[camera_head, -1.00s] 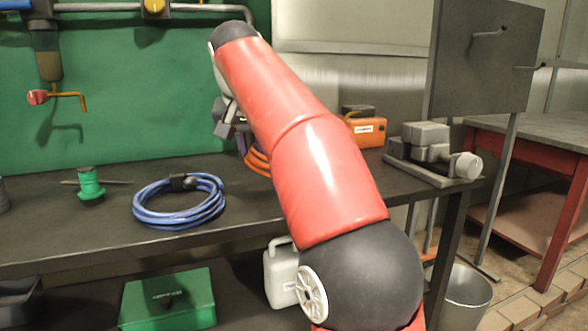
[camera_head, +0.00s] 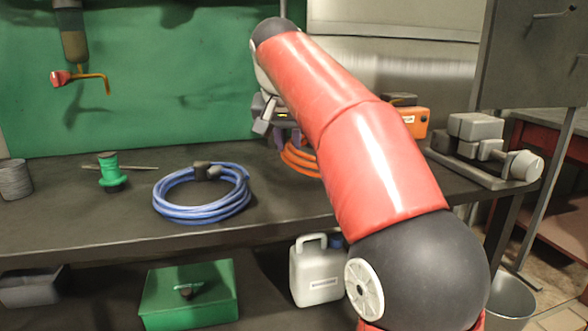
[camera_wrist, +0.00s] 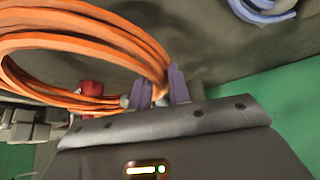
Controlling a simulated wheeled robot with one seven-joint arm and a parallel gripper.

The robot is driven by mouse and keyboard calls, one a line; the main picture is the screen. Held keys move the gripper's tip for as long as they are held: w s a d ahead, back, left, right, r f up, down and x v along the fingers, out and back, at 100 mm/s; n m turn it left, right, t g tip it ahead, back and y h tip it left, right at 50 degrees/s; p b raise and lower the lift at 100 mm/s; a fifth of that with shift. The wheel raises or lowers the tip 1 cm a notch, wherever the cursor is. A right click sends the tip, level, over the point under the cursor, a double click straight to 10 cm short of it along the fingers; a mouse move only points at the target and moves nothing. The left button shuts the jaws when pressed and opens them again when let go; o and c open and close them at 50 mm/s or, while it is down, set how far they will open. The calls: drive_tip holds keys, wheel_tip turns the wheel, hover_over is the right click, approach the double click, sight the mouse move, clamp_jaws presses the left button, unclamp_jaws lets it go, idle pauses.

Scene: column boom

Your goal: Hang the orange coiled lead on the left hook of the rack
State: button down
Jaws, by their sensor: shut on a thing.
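The orange coiled lead (camera_head: 299,158) shows partly behind my red arm in the head view, over the workbench. In the wrist view its loops (camera_wrist: 75,48) fan out to the left from my gripper (camera_wrist: 160,87), whose purple fingers are shut on one side of the bundle. In the head view my gripper (camera_head: 285,132) is mostly hidden by the arm. I cannot tell whether the lead touches the bench. The rack is a dark upright panel (camera_head: 530,60) at the far right. Its left hook (camera_head: 554,14) is bare; another hook (camera_head: 581,60) is cut by the picture edge.
A blue coiled cable (camera_head: 200,212) lies on the bench (camera_head: 110,225) left of the lead. An orange box (camera_head: 413,121) and a grey vise-like device (camera_head: 485,150) sit to the right, between the lead and the rack.

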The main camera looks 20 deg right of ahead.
sight(288, 181)
drive_tip(key=shift+f+b, duration=0.4)
drive_tip(key=shift+f, duration=2.15)
drive_tip(key=shift+f, duration=0.15)
drive_tip(key=c, duration=1.3)
unclamp_jaws()
drive_tip(key=shift+f, duration=0.1)
